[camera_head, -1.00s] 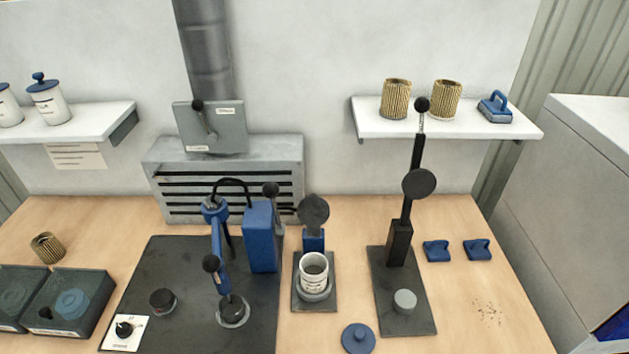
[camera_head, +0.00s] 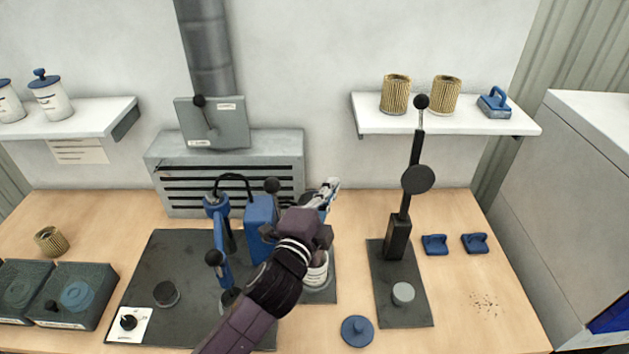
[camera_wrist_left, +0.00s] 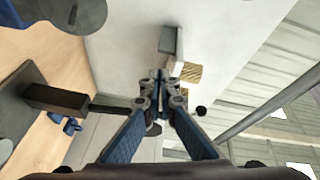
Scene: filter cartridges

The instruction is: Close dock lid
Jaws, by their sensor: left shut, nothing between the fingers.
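The dock's base plate (camera_head: 325,291) lies in the middle of the bench and holds a white cup (camera_head: 318,274). A second ago, the dock's round dark lid stood raised on a blue hinge post behind the cup. My left arm now covers most of the lid and post in the head view, so the lid's angle cannot be made out. My left gripper (camera_head: 332,188) is shut and empty, over the dock at about the raised lid's height. In the left wrist view its fingertips (camera_wrist_left: 157,84) are together. A dark rounded part at that view's upper left may be the lid. My right gripper is not in view.
A tall black lever press (camera_head: 398,238) stands to the right of the dock. A blue machine (camera_head: 259,222) stands close on the left. A loose blue lid (camera_head: 357,331) lies in front. A shelf (camera_head: 440,127) with pleated filters (camera_head: 395,95) hangs behind on the right.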

